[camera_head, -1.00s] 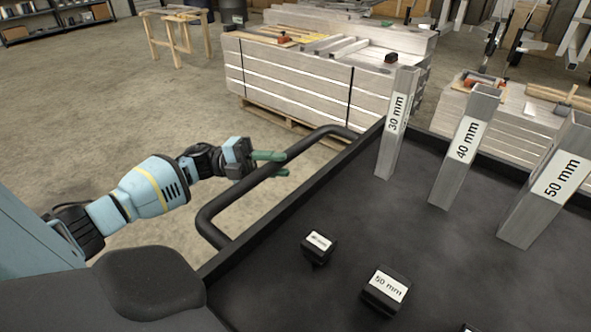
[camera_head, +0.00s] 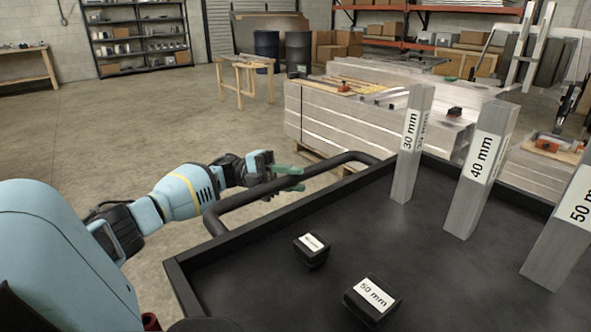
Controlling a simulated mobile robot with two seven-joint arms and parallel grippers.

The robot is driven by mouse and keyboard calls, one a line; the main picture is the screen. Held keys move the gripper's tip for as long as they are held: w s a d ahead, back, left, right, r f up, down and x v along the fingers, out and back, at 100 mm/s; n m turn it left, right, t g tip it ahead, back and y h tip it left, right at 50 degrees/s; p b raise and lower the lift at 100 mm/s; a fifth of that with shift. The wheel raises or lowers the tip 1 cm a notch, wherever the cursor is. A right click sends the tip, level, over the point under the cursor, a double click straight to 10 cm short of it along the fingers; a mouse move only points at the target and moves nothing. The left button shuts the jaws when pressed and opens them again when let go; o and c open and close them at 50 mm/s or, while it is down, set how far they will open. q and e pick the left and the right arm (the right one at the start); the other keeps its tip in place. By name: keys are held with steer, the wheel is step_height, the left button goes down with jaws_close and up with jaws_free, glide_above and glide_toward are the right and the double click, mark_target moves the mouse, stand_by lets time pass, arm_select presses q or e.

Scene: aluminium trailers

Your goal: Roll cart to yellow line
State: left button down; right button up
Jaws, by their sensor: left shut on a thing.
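The black cart (camera_head: 270,236) fills the lower right, with a dark flat top and a raised rim. Its black tubular handle (camera_head: 330,164) curves out along the left side. My left gripper (camera_head: 288,179), with green fingers, is shut on the handle. Three upright square metal tubes stand on the cart, labelled 30 mm (camera_head: 411,150), 40 mm (camera_head: 482,180) and 50 mm (camera_head: 566,235). Two black caps lie there, one labelled 50 mm (camera_head: 372,298), the other with a label too small to read (camera_head: 311,250). No yellow line shows. My right gripper is not in view.
A stack of metal profiles (camera_head: 335,118) on a pallet stands just beyond the cart. Behind it are a wooden trestle (camera_head: 243,83), dark barrels (camera_head: 298,50) and shelves (camera_head: 138,38). Open concrete floor (camera_head: 120,125) lies to the left.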

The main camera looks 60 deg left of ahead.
arm_select(q)
steer(key=shift+a+r, duration=0.15)
steer(key=shift+a, duration=0.1)
steer(key=c, duration=1.6)
jaws_free()
steer(key=shift+w, duration=0.1)
steer(key=o, duration=0.4)
steer(key=shift+a, duration=0.15)
steer(key=shift+o, duration=0.2)
steer(key=b+v, duration=0.1)
steer(key=v, duration=0.6)
steer(key=shift+s+a, duration=0.25)
steer(key=shift+s, duration=0.05)
